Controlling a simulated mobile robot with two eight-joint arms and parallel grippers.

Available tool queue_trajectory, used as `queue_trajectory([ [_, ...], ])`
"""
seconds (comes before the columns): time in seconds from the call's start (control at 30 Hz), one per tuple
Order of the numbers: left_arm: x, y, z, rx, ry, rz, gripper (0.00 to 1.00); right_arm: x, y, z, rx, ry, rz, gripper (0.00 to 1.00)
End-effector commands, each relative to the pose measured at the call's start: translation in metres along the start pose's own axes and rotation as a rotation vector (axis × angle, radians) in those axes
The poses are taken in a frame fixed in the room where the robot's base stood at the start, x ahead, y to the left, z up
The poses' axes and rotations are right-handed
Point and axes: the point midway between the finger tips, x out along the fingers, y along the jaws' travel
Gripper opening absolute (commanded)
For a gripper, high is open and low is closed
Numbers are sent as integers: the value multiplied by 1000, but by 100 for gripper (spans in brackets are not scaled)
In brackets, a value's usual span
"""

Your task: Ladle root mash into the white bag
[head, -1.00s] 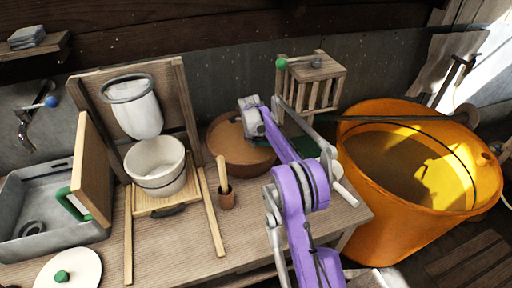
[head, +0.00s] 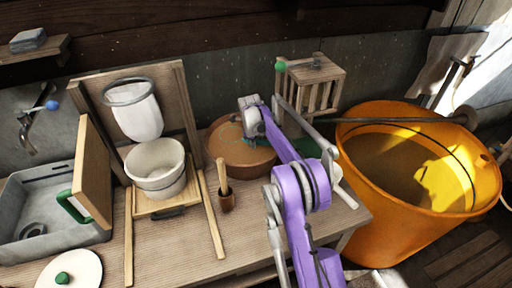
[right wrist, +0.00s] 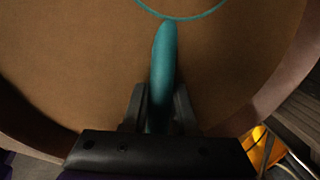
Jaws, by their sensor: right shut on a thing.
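The white bag (head: 138,118) hangs open from a grey ring on a wooden frame, above a white pot (head: 155,165). A brown bowl (head: 262,158) of smooth brown root mash (head: 225,139) stands on the bench. My right gripper (head: 250,136) is over this bowl, its fingertips mostly hidden by its own body. In the right wrist view the gripper (right wrist: 160,112) is shut on the teal handle of the ladle (right wrist: 164,60). Only the teal rim arc of the ladle's cup shows, at the mash surface. How full the cup is, I cannot tell. My left gripper is out of view.
A wooden pestle in a small cup (head: 226,198) stands between the pot and my right arm. A slatted crate (head: 318,85) stands behind the bowl. A large orange tub (head: 400,225) is at right. A grey sink (head: 40,235) and upright board (head: 92,170) are at left.

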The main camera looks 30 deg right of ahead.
Motion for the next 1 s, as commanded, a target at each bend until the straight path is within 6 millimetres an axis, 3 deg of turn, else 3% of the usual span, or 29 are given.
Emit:
queue_trajectory([
  [1.0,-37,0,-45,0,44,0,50,-89,-17,2,0,-2,-2,0],
])
